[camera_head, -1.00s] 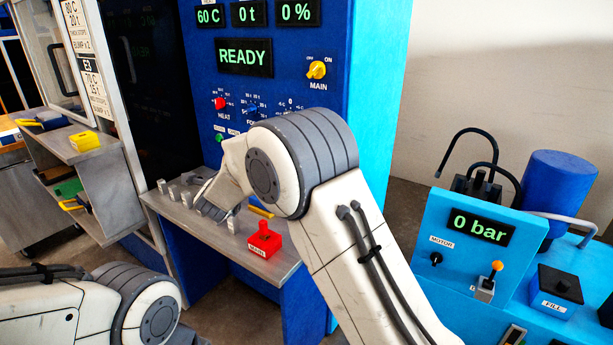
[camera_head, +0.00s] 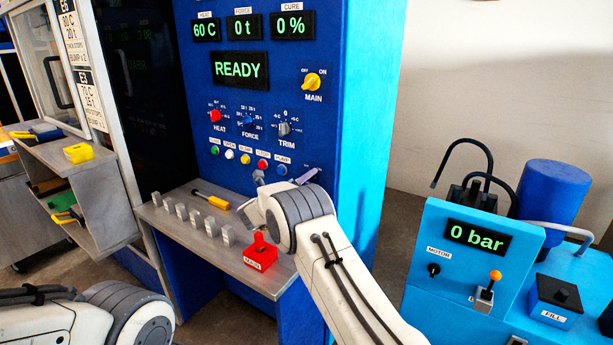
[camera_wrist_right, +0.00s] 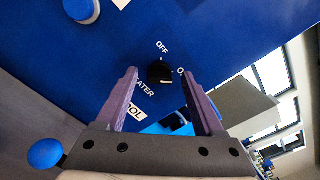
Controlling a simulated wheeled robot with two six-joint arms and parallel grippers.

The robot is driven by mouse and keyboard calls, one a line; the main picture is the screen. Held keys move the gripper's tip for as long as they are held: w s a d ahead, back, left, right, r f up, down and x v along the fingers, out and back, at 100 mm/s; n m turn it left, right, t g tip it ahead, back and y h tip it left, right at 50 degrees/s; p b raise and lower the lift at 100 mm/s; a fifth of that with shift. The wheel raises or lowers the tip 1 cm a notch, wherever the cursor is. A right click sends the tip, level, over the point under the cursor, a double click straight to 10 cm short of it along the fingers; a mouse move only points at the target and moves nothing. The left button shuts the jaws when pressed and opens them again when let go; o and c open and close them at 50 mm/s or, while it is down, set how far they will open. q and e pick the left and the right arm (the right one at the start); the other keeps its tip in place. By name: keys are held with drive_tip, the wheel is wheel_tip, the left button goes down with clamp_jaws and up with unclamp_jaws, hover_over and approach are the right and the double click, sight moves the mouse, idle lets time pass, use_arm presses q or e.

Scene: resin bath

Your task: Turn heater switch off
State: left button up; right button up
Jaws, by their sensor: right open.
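The heater switch (camera_wrist_right: 160,73) is a small black knob on the blue panel in the right wrist view. An OFF label sits above it, a partly hidden label starting with O to its right, and a partly covered label ending in "ATER" to its lower left. I cannot tell which way the knob points. My right gripper (camera_wrist_right: 158,84) is open, with its purple fingers on either side of the knob in this view; contact is not clear. In the head view my right gripper (camera_head: 283,180) is at the panel's lower right, and the switch is hidden. My left gripper is out of view.
Above are the HEAT, FORCE and TRIM knobs, the yellow MAIN knob (camera_head: 312,82) and a row of coloured buttons (camera_head: 246,159). A red MAIN block (camera_head: 260,253), several metal blocks and a yellow-handled tool (camera_head: 212,199) sit on the grey shelf (camera_head: 240,280) below. A light-blue pump unit (camera_head: 470,270) stands right.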

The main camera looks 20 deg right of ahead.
drive_tip(key=shift+w+d, duration=0.4)
drive_tip(key=shift+d, duration=0.15)
clamp_jaws()
